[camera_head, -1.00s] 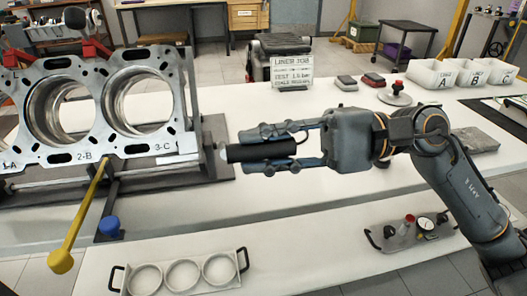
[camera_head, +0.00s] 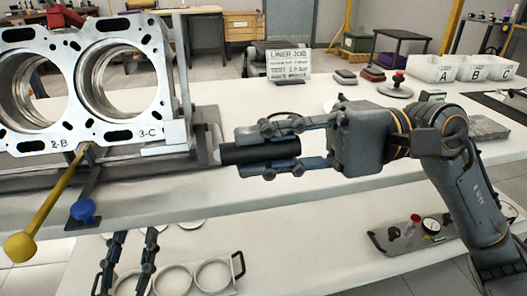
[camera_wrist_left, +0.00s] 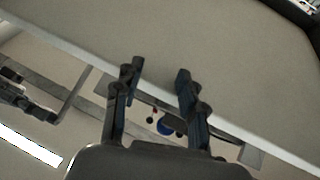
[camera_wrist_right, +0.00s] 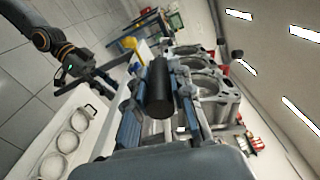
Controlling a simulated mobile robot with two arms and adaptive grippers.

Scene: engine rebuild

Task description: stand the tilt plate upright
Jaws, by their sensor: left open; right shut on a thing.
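The silver plate-like face (camera_head: 64,78) with large round bores and labels 2-B and 3-C faces me at the left of the head view; its exact tilt is hard to tell. A yellow lever (camera_head: 52,203) with a round knob hangs down and left from its lower edge. A blue knob (camera_head: 83,210) sits beside the lever. My left gripper (camera_head: 135,236) is open and empty, below the blue knob and apart from it; its fingers also show in the left wrist view (camera_wrist_left: 159,72). My right gripper (camera_head: 274,148) is shut on a black cylinder (camera_head: 256,152), right of the stand.
A white tray with rings (camera_head: 213,276) is behind and right of my left fingers. A gauge tray (camera_head: 405,240) is at lower right. A sign (camera_head: 288,64), red-knobbed disc (camera_head: 395,91) and white bins (camera_head: 478,69) stand on the bench behind.

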